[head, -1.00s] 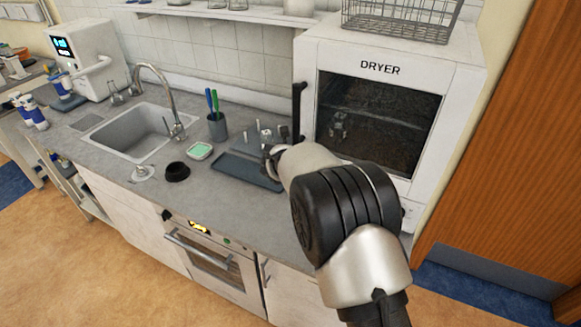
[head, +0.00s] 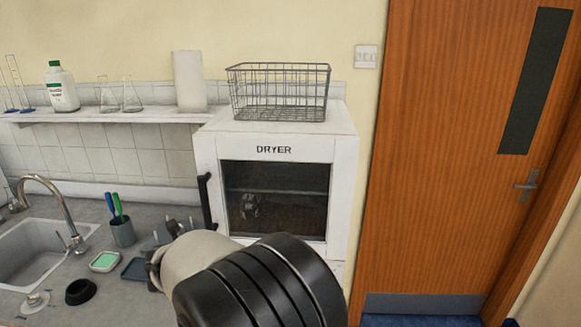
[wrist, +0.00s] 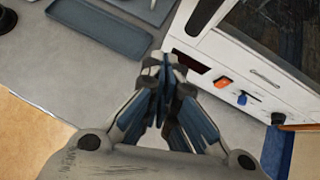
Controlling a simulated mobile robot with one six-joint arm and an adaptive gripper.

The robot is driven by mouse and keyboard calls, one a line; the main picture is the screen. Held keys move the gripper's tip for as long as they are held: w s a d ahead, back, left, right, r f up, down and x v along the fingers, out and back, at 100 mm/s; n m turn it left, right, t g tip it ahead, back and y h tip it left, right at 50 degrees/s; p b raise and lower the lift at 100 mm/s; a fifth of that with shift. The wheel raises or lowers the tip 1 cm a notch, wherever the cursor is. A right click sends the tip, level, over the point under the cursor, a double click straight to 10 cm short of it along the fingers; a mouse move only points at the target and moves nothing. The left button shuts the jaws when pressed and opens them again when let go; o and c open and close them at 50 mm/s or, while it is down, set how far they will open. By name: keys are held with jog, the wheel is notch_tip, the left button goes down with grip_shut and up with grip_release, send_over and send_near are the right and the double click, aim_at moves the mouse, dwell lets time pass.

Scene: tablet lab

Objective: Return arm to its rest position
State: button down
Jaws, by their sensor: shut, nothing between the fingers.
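My gripper (wrist: 166,75) shows in the wrist view with its fingers together and nothing between them. It hangs above the front part of the grey counter, beside the dryer's lower front.
A grey tray (wrist: 105,30) lies on the counter left of my gripper. A wire basket (head: 278,92) sits on the dryer. A wooden door (head: 440,150) is at right.

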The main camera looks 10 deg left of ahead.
jog(key=w+d+r+n+t+y+b, duration=0.1)
jog(key=d+r+n+y, duration=0.1)
jog(key=d+r+n, duration=0.3)
jog(key=w+d+r+n+y, duration=0.1)
jog(key=d+r+n, duration=0.25)
jog(key=r, duration=0.45)
jog(key=s+d+r+n+y+b, duration=0.1)
jog(key=s+d+r+n, duration=0.35)
jog(key=d+n, duration=0.25)
jog(key=s+d+f+n+g+h+b, duration=0.1)
jog(key=s+d+f+n, duration=0.3)
jog(key=s+d, duration=0.6)
jog(key=s+d+f+n+g+h+b, duration=0.1)
jog(key=s+d+f+n+g+h, duration=0.1)
jog(key=s+d+n, duration=0.5)
jog(key=s+d+f+n+g+h+b, duration=0.1)
jog(key=s+d+f+n, duration=0.4)
jog(key=s+d, duration=0.7)
jog(key=d+f+g+h, duration=0.1)
jog(key=h, duration=0.1)
jog(key=shift+s+f+n+g+h, duration=0.2)
jog(key=shift+s+n+g+h, duration=0.1)
jog(key=shift+s+n+h, duration=0.1)
